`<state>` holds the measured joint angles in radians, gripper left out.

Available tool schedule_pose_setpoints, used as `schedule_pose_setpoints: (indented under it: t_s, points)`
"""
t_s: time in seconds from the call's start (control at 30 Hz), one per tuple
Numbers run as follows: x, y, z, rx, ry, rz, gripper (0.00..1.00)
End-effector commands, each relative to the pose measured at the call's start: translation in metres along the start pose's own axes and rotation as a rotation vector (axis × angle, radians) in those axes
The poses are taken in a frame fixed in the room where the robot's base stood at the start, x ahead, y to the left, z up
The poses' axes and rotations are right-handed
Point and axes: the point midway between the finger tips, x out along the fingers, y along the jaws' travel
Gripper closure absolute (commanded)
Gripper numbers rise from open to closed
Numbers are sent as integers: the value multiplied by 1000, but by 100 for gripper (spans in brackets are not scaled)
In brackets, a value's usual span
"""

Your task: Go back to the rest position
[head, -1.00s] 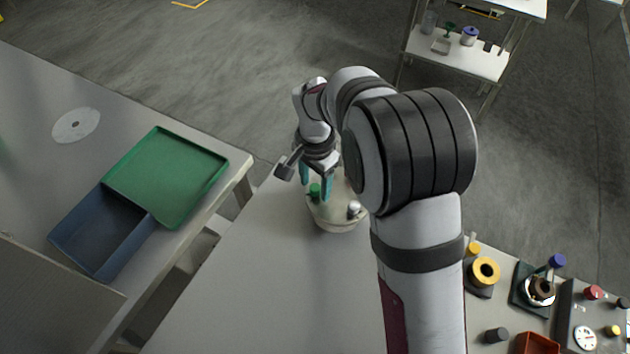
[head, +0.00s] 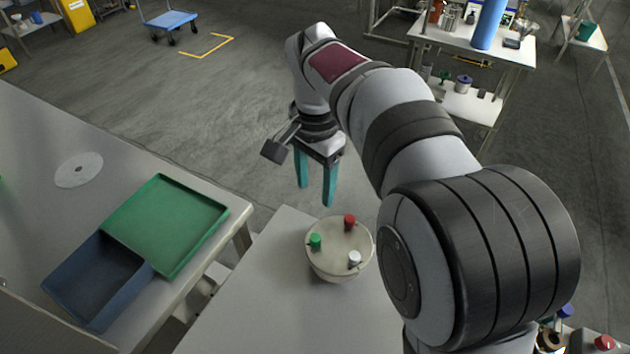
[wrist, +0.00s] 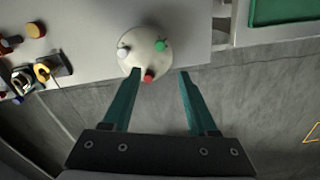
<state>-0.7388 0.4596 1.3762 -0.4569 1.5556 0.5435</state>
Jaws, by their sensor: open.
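My gripper (head: 316,195) is open and empty, with teal fingers pointing down. It is above and beyond the round pale tank (head: 338,262), near the far edge of the grey table. The tank's lid carries a green cap (head: 315,241), a red cap (head: 349,222) and a white cap (head: 354,259). In the wrist view the open fingers (wrist: 161,72) frame the gap below the tank lid (wrist: 140,50), and nothing is between them.
A green tray (head: 165,225) and a blue bin (head: 97,280) lie on the left table. A white disc (head: 79,170) is behind them. Knobbed equipment (head: 590,342) shows at the lower right, partly hidden by my arm. Open floor lies beyond the table.

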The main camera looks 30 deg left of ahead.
Motion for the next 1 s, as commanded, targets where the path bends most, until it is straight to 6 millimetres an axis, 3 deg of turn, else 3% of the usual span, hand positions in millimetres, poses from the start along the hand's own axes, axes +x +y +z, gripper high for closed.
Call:
schedule_pose_setpoints:
  t_s: [0.27, 0.37, 0.47, 0.53, 0.6, 0.7, 0.83, 1.0]
  points:
    - [1, 0, 0, 0, 0, 0, 41]
    - [-5, 17, -4, 11, -5, -3, 41]
    - [-21, 85, -10, 54, -25, -20, 41]
    - [-27, 152, 1, 94, -44, -42, 41]
    - [-22, 212, 26, 134, -60, -69, 41]
    - [-3, 269, 72, 181, -71, -106, 41]
    - [21, 298, 112, 217, -75, -136, 41]
    - [28, 303, 121, 220, -76, -142, 41]
